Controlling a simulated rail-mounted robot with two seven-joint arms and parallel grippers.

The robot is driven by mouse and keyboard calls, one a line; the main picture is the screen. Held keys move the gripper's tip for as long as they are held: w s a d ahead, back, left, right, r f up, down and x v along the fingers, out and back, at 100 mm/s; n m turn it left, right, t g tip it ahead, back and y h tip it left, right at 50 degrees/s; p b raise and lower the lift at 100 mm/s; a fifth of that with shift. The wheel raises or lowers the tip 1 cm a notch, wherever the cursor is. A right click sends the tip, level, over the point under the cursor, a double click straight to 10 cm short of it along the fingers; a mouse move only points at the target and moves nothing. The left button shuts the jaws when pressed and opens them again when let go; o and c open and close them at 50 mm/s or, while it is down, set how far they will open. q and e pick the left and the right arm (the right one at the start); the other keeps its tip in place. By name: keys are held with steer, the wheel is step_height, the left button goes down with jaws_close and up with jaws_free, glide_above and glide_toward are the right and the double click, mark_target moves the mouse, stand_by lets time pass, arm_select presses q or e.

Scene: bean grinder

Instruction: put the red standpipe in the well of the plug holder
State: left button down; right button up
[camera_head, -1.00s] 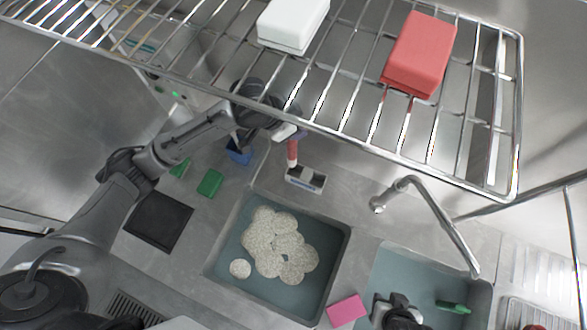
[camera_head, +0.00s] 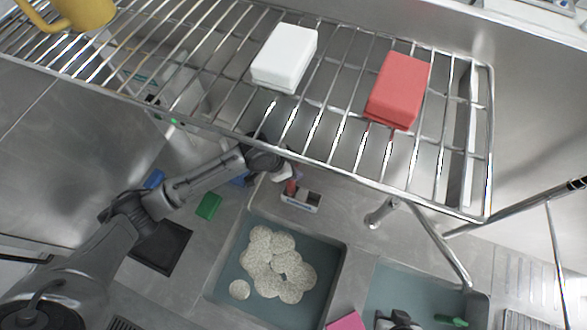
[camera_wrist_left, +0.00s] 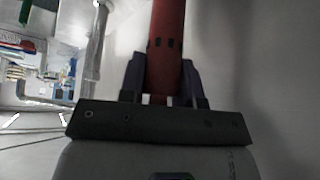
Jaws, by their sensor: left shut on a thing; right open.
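The red standpipe (camera_head: 291,187) is held by my left gripper (camera_head: 286,176), which is partly hidden behind the wire shelf. In the left wrist view the red standpipe (camera_wrist_left: 167,42) runs up between the two dark fingers of the left gripper (camera_wrist_left: 165,82), which are shut on it. The plug holder (camera_head: 301,202) is a small pale box on the counter behind the sink. The standpipe's lower end overlaps the holder's left part; I cannot tell whether it is inside the well or just above it. My right gripper (camera_head: 398,322) is open at the bottom edge, over the right sink.
A wire shelf (camera_head: 345,172) with a white box (camera_head: 285,56) and a red box (camera_head: 398,90) hangs above the holder. The tap (camera_head: 440,240) stands to the right. A green block (camera_head: 208,206) is left of the holder.

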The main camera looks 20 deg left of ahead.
arm_select(q)
steer(key=shift+f, duration=0.6)
steer(key=shift+f, duration=0.2)
steer(key=c, duration=0.8)
jaws_free()
